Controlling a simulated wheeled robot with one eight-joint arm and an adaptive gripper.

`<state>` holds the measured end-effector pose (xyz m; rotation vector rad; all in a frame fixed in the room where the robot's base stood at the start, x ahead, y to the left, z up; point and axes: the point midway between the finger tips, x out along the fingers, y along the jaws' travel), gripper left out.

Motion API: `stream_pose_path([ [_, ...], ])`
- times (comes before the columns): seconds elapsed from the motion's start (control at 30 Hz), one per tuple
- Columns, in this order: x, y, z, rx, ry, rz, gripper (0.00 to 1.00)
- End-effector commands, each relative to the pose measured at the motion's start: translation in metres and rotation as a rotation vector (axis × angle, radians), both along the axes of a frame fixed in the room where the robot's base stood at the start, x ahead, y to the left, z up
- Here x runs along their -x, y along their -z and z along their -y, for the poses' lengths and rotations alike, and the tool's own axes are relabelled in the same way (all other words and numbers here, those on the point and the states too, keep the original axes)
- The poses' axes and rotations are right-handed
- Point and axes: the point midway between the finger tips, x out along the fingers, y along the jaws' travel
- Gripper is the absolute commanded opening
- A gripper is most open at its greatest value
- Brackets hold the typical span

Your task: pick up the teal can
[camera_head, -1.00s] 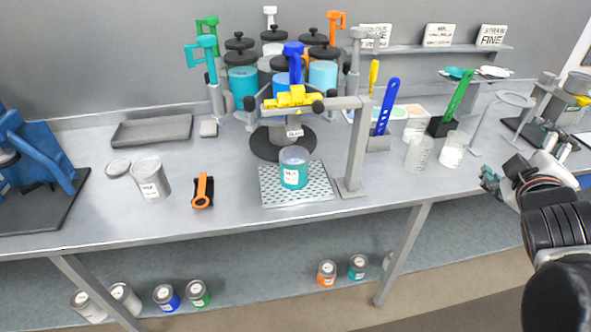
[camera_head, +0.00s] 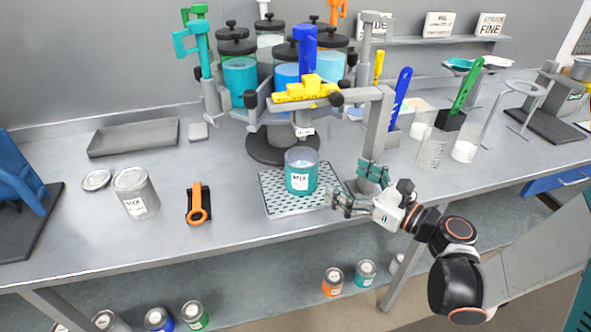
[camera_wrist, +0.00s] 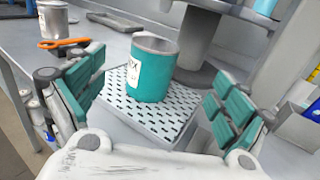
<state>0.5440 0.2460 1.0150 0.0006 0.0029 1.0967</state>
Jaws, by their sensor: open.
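In the wrist view the teal can (camera_wrist: 153,68) is ahead of the fingers, slightly above the middle of the gap. My gripper (camera_head: 357,188) is to the right of the can in the head view, with its fingers apart and nothing between them. In the wrist view my gripper's (camera_wrist: 155,100) teal pads stand on either side of the can, nearer the camera and not touching it.
The grey stand post (camera_head: 374,143) rises right behind my gripper. A grey can (camera_head: 136,194) and an orange-handled tool (camera_head: 198,207) stand left of the tray. Beakers (camera_head: 432,148) stand at the right. The bench front between the orange tool and tray is clear.

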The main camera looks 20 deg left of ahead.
Motion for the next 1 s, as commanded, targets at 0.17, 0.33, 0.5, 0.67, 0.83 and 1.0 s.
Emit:
stream_pose_path([
  [0.17, -0.009, -0.001, -0.024, 0.004, -0.009, 0.004, 0.93],
  [0.33, -0.024, -0.002, -0.053, 0.004, -0.008, 0.003, 0.93],
  [0.5, -0.034, 0.000, -0.071, 0.002, -0.005, 0.002, 0.93],
  [0.67, -0.038, 0.002, -0.079, 0.002, -0.004, 0.001, 0.93],
  [0.83, -0.044, 0.007, -0.100, 0.002, -0.006, 0.001, 0.93],
  [1.0, -0.054, 0.006, -0.119, 0.002, -0.004, 0.001, 0.93],
])
